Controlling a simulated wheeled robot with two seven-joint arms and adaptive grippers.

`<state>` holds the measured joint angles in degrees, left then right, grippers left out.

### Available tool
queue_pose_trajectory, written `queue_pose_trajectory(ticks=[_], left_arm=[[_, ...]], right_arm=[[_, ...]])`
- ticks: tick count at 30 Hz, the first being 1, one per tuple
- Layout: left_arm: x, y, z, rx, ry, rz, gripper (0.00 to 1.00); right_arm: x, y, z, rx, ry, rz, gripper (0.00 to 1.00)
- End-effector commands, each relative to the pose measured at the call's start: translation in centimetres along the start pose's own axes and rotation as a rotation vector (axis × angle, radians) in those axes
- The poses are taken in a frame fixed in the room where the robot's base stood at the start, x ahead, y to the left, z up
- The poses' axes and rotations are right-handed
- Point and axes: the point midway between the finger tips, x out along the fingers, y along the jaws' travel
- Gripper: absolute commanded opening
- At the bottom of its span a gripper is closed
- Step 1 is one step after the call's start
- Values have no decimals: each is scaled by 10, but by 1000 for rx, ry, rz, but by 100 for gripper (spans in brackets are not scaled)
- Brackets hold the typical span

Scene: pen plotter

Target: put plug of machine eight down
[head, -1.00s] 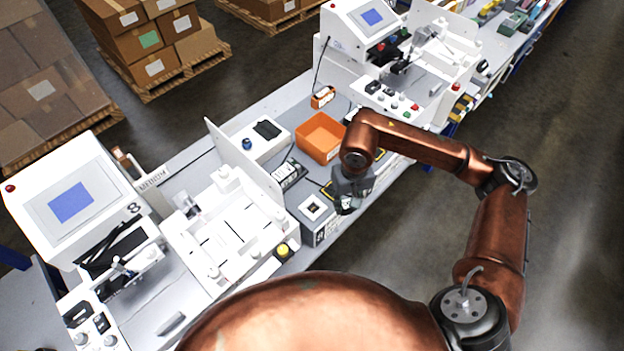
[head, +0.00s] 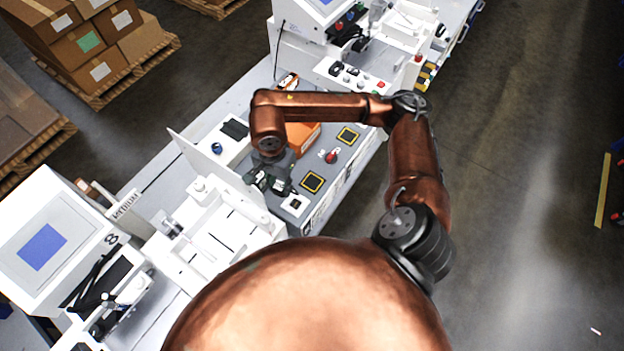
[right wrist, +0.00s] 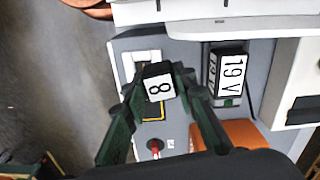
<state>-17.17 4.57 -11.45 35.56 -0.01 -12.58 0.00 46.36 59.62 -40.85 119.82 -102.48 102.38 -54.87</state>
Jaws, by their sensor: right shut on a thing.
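My right gripper (head: 270,184) is over the grey bench panel beside machine eight. In the right wrist view, my right gripper (right wrist: 158,92) is shut on a small plug (right wrist: 159,86) with a white face marked 8. The plug appears over the panel, partly covering a yellow-framed black pad (right wrist: 152,108); its height above the panel is hard to tell. Machine eight (head: 45,240), white with a blue screen and an 8 on its side, stands at the left in the head view. My left gripper is not in view.
A black block marked 19 V (right wrist: 229,75) lies close to the gripper. An orange bin (head: 303,138) stands behind my arm. The panel carries a red knob (head: 331,157), a white-framed square (head: 295,204) and yellow-framed pads (head: 313,181). A white upright plate borders machine eight.

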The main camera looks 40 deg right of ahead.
Motion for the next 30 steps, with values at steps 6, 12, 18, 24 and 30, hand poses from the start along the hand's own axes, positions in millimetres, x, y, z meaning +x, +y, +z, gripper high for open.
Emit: queue_pose_trajectory(ticks=[6, 12, 18, 24, 30], left_arm=[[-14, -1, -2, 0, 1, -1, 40], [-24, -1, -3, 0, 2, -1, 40], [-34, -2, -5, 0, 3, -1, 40], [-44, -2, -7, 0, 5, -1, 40], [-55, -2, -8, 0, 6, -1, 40]], right_arm=[[-9, 16, 5, 519, -2, 4, 0], [-15, 29, 7, 1005, -2, 4, 0], [-22, 42, 11, 1491, -2, 5, 0], [-29, 55, 14, 1979, 0, 5, 0], [-36, 67, 17, 2467, -2, 3, 0]])
